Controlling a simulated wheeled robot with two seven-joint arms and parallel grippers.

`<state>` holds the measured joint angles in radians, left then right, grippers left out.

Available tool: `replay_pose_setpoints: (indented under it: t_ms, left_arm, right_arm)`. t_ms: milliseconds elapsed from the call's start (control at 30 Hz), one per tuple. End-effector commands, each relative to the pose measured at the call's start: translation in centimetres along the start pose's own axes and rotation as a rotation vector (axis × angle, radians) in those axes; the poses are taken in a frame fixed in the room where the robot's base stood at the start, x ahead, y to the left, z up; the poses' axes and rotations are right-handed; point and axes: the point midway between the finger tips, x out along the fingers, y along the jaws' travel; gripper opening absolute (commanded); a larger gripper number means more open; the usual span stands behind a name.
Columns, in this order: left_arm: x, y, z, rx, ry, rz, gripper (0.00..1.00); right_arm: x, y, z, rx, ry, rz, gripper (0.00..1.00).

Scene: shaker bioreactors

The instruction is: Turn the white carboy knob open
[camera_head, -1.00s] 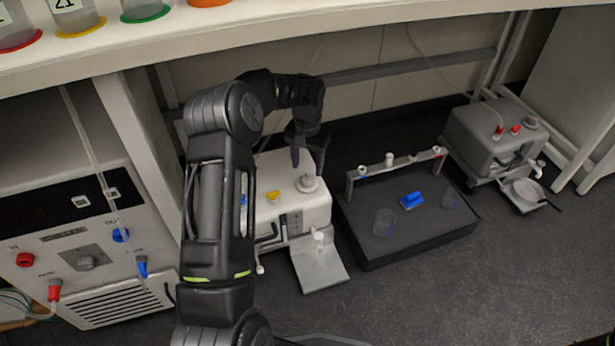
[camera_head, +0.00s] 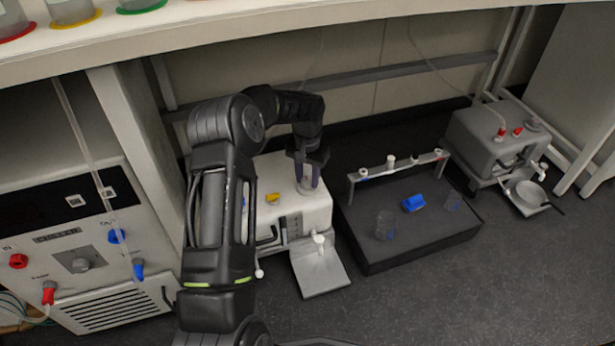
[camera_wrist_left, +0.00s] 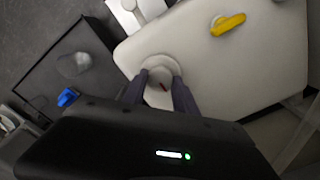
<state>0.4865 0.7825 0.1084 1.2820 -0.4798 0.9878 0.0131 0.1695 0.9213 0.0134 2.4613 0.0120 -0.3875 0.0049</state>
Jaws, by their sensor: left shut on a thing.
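The white carboy (camera_head: 308,222) stands on the bench in the head view and fills much of the left wrist view (camera_wrist_left: 250,75). A round white knob (camera_wrist_left: 160,64) with a small red mark sits on its top. My left gripper (camera_head: 308,184) points down over this knob. In the left wrist view its dark fingers (camera_wrist_left: 158,93) lie on two sides of the knob and are shut on it. The fingers partly hide the knob. A yellow handle (camera_head: 272,197) lies on the carboy's top, to the left. My right gripper is not in view.
A white spigot (camera_head: 319,239) stands at the carboy's front, above a light plate (camera_head: 320,272). A black tray (camera_head: 400,240) with a blue piece (camera_head: 413,202) and clear cups is to the right. A grey carboy (camera_head: 490,140) stands farther right. A shelf (camera_head: 300,45) runs overhead.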

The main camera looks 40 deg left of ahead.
Motion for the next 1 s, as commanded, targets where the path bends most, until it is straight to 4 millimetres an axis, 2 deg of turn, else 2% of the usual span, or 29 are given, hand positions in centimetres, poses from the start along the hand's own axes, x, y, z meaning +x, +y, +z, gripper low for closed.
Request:
replay_pose_setpoints:
  t_ms: [67, 333, 767, 1000]
  left_arm:
    - [0.0, 0.0, 0.0, 0.0, 0.0, 0.0, 0.22]
    - [0.0, 0.0, 0.0, 0.0, 0.0, 0.0, 0.0]
    - [-0.1, 0.0, 0.0, -0.033, 0.0, 0.0, 0.0]
    - [-0.3, 0.0, 0.0, -0.141, 0.0, -0.002, 0.0]
  right_arm:
    - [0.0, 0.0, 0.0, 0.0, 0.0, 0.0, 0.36]
    - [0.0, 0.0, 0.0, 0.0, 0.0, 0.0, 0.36]
    - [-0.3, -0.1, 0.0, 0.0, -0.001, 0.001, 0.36]
    - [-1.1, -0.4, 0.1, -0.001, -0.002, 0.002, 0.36]
